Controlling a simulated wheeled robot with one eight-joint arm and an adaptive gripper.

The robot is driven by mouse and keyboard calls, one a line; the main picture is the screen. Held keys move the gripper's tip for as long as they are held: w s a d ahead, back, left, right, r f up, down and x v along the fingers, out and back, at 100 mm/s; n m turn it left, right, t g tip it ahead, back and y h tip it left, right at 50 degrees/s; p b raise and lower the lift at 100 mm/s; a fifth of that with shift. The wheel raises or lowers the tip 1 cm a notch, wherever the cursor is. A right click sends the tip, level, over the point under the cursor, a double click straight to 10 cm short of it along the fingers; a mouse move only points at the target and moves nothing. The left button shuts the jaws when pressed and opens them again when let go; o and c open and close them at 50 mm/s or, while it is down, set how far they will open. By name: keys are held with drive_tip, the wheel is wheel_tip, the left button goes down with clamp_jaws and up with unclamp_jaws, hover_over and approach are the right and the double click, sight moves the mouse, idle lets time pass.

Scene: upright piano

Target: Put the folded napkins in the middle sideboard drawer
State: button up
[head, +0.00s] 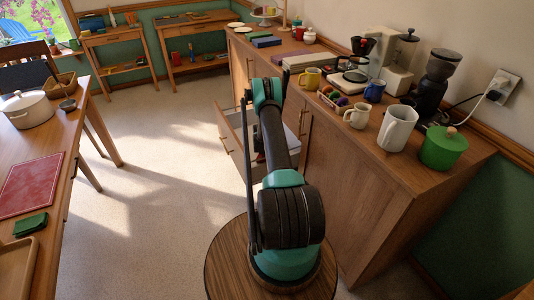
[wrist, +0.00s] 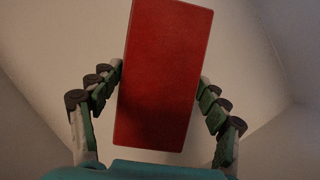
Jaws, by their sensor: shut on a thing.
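My gripper (wrist: 160,74) is shut on a red rectangular thing (wrist: 165,40), which looks like a folded napkin, with fingers along both its long sides. Pale surfaces show behind it in the wrist view. In the head view my arm hides the gripper and the red thing. An open drawer (head: 228,142) sticks out from the wooden sideboard (head: 345,172), between door fronts on either side. My arm reaches over it and hides most of its inside. A green folded cloth (head: 30,224), likely a napkin, lies on the table at left.
The sideboard top carries mugs, a white pitcher (head: 397,128), a green pot (head: 443,148) and a coffee grinder (head: 434,82). The left table holds a red mat (head: 32,184), a white pot (head: 27,109) and a wooden tray (head: 15,268). The floor (head: 150,190) between is clear.

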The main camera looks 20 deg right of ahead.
drive_tip(key=o, duration=1.2)
drive_tip(key=shift+f, duration=0.1)
drive_tip(key=shift+o, duration=0.2)
drive_tip(key=s+a+r+m, duration=0.2)
drive_tip(key=s+a+r, duration=0.1)
drive_tip(key=r, duration=0.6)
drive_tip(key=s+a+r+m, duration=0.2)
drive_tip(key=a+r, duration=0.2)
drive_tip(key=r, duration=0.5)
drive_tip(key=s+a+r+m, duration=0.2)
drive_tip(key=s+a+r, duration=0.1)
drive_tip(key=r, duration=0.6)
drive_tip(key=s+a+r+m+y, duration=0.2)
drive_tip(key=s+a+r+m, duration=0.5)
drive_tip(key=s+r, duration=0.45)
drive_tip(key=s+a+r+m, duration=0.1)
drive_tip(key=s+a+m, duration=0.2)
drive_tip(key=s, duration=0.6)
drive_tip(key=s+a+r+m, duration=0.1)
drive_tip(key=s+a+m, duration=0.2)
drive_tip(key=s+m, duration=0.3)
drive_tip(key=s+a+r+m+y, duration=0.1)
drive_tip(key=s+m, duration=0.4)
drive_tip(key=s, duration=0.7)
drive_tip(key=shift+s+a+r+t, duration=0.4)
drive_tip(key=shift+a+r, duration=0.1)
drive_tip(key=shift+a, duration=0.75)
drive_tip(key=shift+w, duration=0.1)
